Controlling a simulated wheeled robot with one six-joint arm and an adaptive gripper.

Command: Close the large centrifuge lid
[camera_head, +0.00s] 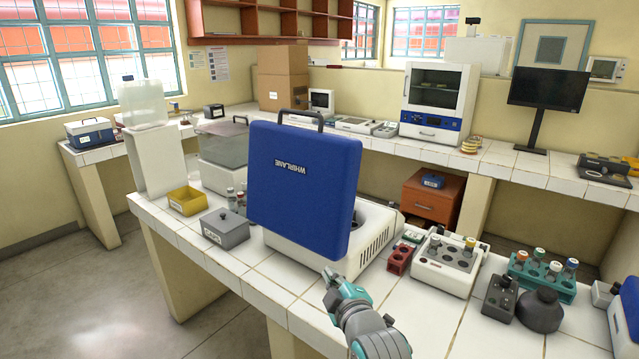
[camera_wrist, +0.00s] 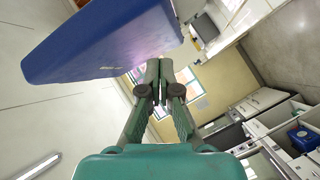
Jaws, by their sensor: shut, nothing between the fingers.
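The large centrifuge has a blue lid (camera_head: 303,186) marked "WHIRLANE", which stands raised, close to upright, over its white body (camera_head: 300,255). A dark handle sits on the lid's top edge. In the head view my gripper (camera_head: 332,278) is at the front right of the body, below the lid's lower edge. In the wrist view the blue lid (camera_wrist: 105,40) fills the upper left, and my gripper (camera_wrist: 160,65) is shut and empty, with its fingertips close to the lid's edge. Whether they touch it I cannot tell. The lid hides most of the bowl.
A grey box (camera_head: 222,228) and a yellow bin (camera_head: 187,200) stand left of the centrifuge. A red rack (camera_head: 399,259), a white tube device (camera_head: 446,262) and a teal tube rack (camera_head: 541,277) stand to the right. The front tiles between are mostly clear.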

